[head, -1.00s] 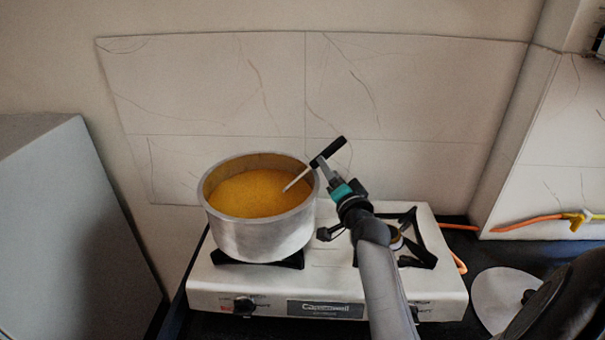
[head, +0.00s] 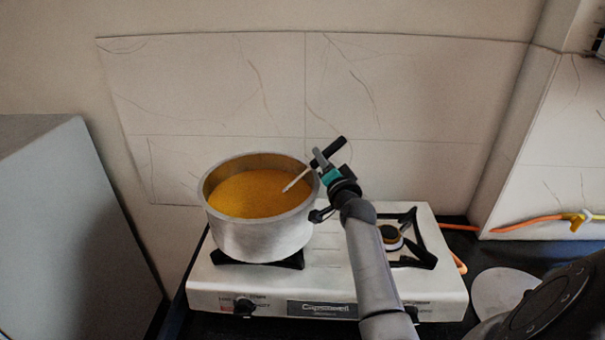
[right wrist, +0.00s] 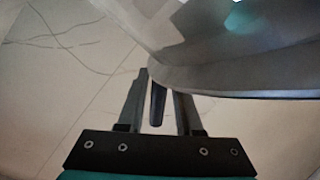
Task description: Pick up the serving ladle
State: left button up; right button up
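The serving ladle leans in the pot of yellow-orange food (head: 250,195). Its pale shaft (head: 296,180) rises over the rim to a black handle (head: 331,150); the bowl end is hidden in the food. My right gripper (head: 321,164) is at the handle, beside the pot's right rim. In the right wrist view the dark handle (right wrist: 158,105) lies between the two fingers (right wrist: 163,84), with gaps visible on both sides, so the gripper looks open around it. My left gripper is not in view.
The metal pot (head: 260,238) stands on the left burner of a white stove (head: 325,285), very close to my right fingers. The right burner (head: 392,237) is empty. A tiled wall (head: 420,95) is behind. An orange hose (head: 530,222) runs at the right.

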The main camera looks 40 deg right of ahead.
grip_shut()
dwell(0.4)
notch_tip(320, 180, up, 20)
jog(key=p, duration=0.3)
dwell(0.5)
